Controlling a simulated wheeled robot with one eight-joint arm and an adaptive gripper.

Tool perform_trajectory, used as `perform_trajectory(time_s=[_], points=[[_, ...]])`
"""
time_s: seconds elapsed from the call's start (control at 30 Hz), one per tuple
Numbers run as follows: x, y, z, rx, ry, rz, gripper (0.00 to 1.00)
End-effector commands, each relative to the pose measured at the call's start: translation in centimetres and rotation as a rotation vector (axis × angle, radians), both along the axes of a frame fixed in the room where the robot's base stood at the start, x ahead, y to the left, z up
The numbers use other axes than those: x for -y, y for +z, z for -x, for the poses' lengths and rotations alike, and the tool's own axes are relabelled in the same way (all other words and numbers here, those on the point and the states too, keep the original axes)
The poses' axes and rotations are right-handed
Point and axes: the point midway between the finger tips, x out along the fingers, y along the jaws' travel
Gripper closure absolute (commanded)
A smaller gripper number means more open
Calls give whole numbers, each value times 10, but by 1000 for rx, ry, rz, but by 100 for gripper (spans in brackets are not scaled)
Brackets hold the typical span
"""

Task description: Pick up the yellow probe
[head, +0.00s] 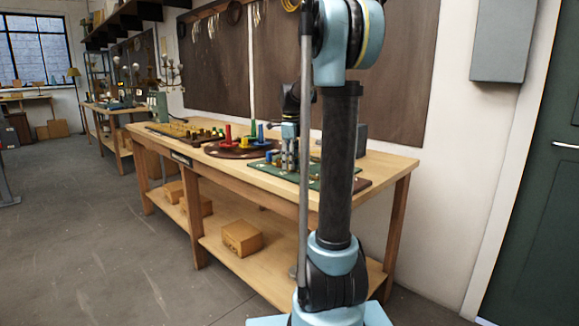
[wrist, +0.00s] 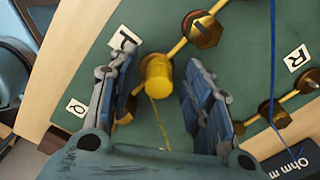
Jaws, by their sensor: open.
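The yellow probe (wrist: 157,80) shows in the wrist view as a short yellow cylinder over the green board (wrist: 235,75). A thin yellow wire runs down from it. My gripper (wrist: 148,72) is open, with one finger on each side of the probe. The left finger is close to the probe and a wider gap shows on the right; I cannot tell whether either touches it. In the head view my gripper (head: 289,150) is low over the green board (head: 262,172) on the workbench, and the probe cannot be made out there.
Brass bars with brown hexagonal posts (wrist: 204,28) and letter tags lie on the board. A blue wire (wrist: 272,70) runs to a black ohm meter (wrist: 292,160). On the bench (head: 385,167), a round dark tray (head: 225,150) with coloured pieces stands left of the board.

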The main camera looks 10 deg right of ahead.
Motion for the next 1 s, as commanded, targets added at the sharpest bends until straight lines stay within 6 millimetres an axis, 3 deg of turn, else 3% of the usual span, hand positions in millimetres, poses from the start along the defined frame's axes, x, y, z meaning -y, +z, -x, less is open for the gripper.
perform_trajectory(time_s=[0.27,0.47,0.5,0.87,1.0], points=[[0,-3,0,0,0,0,54],[-1,-3,0,0,1,0,98],[-1,-3,0,0,1,0,100],[-1,-2,0,0,2,0,100],[-1,7,0,0,2,-1,100]])
